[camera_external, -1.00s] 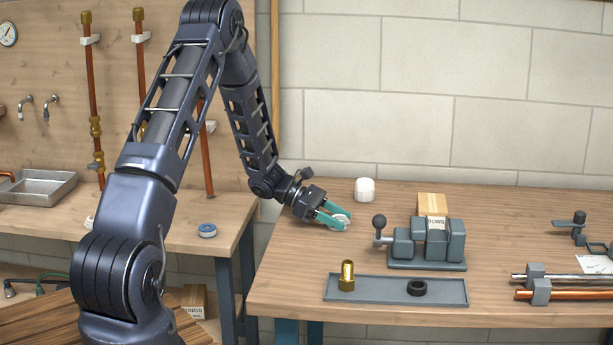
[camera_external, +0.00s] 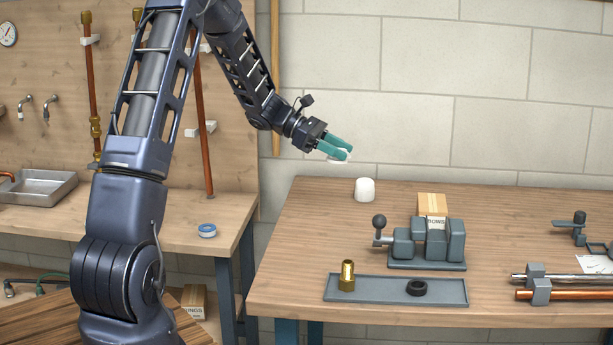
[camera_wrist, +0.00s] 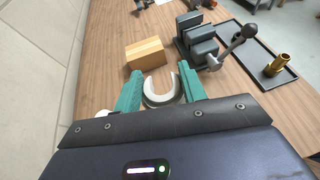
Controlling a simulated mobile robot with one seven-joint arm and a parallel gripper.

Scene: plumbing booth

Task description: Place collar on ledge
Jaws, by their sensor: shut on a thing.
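My gripper (camera_external: 346,150) is raised above the back left part of the workbench, in front of the block wall. Its teal fingers are shut on a white collar (camera_wrist: 161,86), which shows as an open-topped ring between the fingers in the wrist view. In the external view only a thin white edge of the collar (camera_external: 338,161) shows under the fingers. The collar is clear of the bench top. I cannot pick out a ledge with certainty in either view.
A white cap (camera_external: 365,190) stands on the workbench (camera_external: 300,240) below and right of my gripper. The bench's left part is clear.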

